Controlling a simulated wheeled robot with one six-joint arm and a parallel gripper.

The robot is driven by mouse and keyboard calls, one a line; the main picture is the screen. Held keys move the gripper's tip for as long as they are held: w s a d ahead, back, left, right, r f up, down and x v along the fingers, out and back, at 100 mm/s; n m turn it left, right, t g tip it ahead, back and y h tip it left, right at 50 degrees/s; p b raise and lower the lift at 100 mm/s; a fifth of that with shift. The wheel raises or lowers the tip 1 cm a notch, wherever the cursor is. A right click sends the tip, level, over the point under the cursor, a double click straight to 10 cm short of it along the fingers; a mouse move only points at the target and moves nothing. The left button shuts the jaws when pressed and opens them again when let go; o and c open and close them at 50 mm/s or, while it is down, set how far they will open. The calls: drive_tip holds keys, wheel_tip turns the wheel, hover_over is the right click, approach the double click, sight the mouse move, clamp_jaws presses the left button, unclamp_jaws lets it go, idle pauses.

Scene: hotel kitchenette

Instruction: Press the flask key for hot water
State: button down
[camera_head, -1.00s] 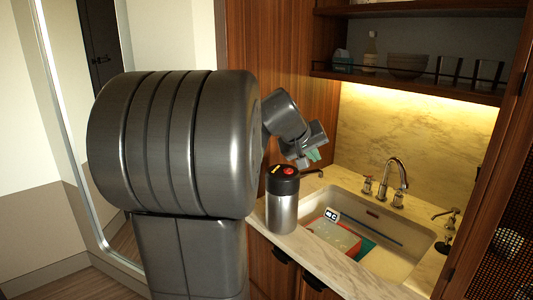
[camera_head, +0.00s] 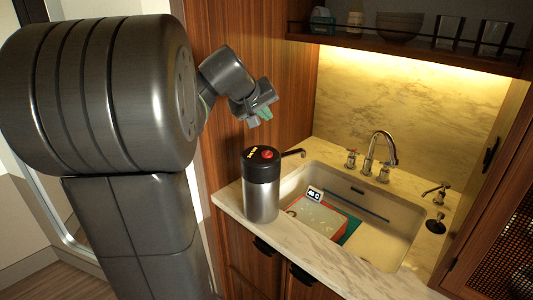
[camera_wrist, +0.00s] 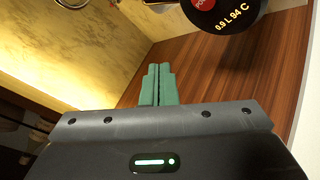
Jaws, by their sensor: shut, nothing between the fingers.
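The flask (camera_head: 261,186) is a steel cylinder with a black top, standing upright on the marble counter's front left, beside the sink. Its black top carries a red key (camera_head: 267,155) and yellow marks. My gripper (camera_head: 266,118), with green fingertips, is above and slightly behind the flask, apart from it. In the wrist view my gripper (camera_wrist: 158,84) is shut and empty. The flask's top (camera_wrist: 228,12) shows at the upper edge there, reading "0.9 L 94 C", with the red key (camera_wrist: 204,3) partly cut off.
The sink (camera_head: 390,246) lies right of the flask, with a red-edged board (camera_head: 321,216) in it. A tap (camera_head: 380,150) stands behind. A shelf (camera_head: 400,48) with a bowl and glasses hangs above. A wooden panel (camera_head: 285,90) is behind my gripper.

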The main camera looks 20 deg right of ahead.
sight(265, 155)
wheel_tip(265, 155, down, 9)
drive_tip(key=b, duration=0.7)
drive_tip(key=shift+r, duration=0.1)
idle(1.8)
drive_tip(key=shift+f+b, duration=0.4)
drive_tip(key=shift+b, duration=0.05)
drive_tip(key=shift+f+b, duration=0.4)
idle(0.5)
drive_tip(key=shift+r, duration=0.1)
drive_tip(key=shift+r+p, duration=0.6)
drive_tip(key=shift+r, duration=0.15)
drive_tip(key=shift+r+p, duration=1.9)
drive_tip(key=shift+r, duration=0.6)
